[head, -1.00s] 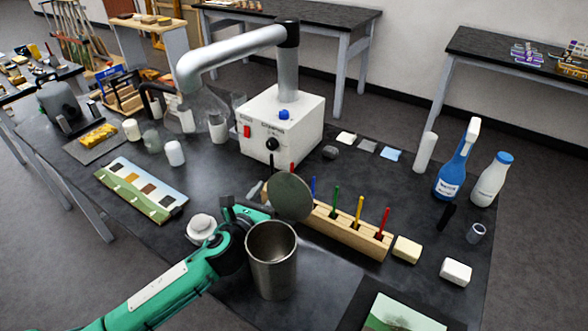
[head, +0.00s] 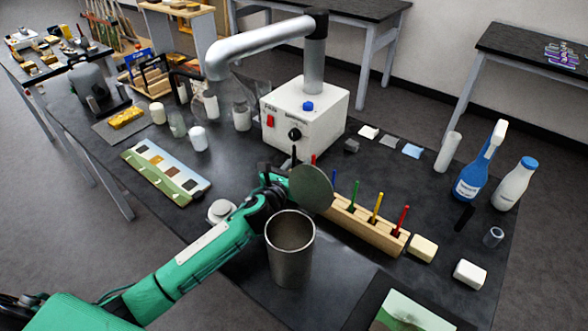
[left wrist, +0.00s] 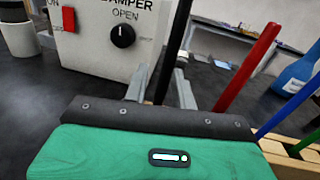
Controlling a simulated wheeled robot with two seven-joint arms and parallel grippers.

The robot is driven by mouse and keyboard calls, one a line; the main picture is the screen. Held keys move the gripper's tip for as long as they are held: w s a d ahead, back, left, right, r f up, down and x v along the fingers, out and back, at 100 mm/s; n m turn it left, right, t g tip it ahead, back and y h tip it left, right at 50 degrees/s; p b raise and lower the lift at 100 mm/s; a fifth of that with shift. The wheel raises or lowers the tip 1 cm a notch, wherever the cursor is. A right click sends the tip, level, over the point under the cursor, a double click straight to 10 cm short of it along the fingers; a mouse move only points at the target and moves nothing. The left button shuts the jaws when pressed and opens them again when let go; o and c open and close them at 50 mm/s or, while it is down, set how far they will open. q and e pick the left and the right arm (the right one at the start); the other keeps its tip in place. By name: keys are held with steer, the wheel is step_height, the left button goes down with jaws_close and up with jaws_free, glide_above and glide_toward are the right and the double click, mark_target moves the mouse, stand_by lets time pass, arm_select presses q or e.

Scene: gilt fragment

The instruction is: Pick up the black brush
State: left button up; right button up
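The black brush (head: 294,156) stands upright at the left end of the wooden brush block (head: 368,228); only its thin dark handle shows above my gripper in the head view. In the left wrist view, the black handle (left wrist: 177,45) rises between the two grey fingers of my left gripper (left wrist: 162,88). The fingers look open, one on each side of the handle; I cannot tell whether either touches it. In the head view, my left gripper (head: 283,176) is partly hidden by a grey disc (head: 311,190). The brush's lower end is hidden. My right gripper is out of view.
A metal can (head: 290,262) stands in front of the disc, close to my left arm. A white damper box (head: 303,118) stands behind the gripper. Red (head: 401,217), yellow (head: 376,207) and green (head: 354,196) brushes stand in the block.

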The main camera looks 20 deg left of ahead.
arm_select(q)
jaws_close()
steer(key=shift+r, duration=0.1)
step_height(320, 180, up, 20)
steer(key=p, duration=0.1)
stand_by(0.5)
